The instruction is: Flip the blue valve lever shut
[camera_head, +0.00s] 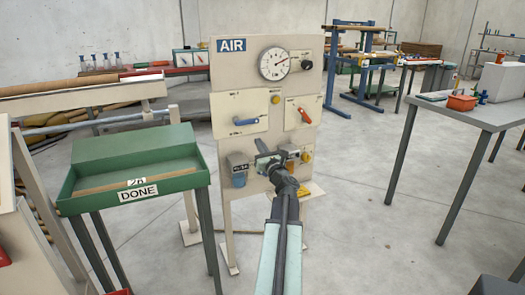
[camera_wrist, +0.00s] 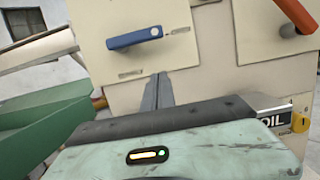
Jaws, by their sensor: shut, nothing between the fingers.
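The blue valve lever (camera_head: 245,121) is on a cream plate at the left of the upright panel. In the wrist view the blue lever (camera_wrist: 134,38) lies nearly level, its left end slightly lower, with a round pale spot near its right end. My gripper (camera_head: 262,148) is in front of the panel, below and a little right of the lever in the head view. In the wrist view my gripper's fingers (camera_wrist: 157,92) are together and empty, pointing up below the lever and apart from it. Small labels on the plate are too blurred to read.
A red lever (camera_head: 303,114) is on the panel's right plate, with a gauge (camera_head: 274,63) above. A green DONE tray (camera_head: 190,182) stands left; open floor lies right.

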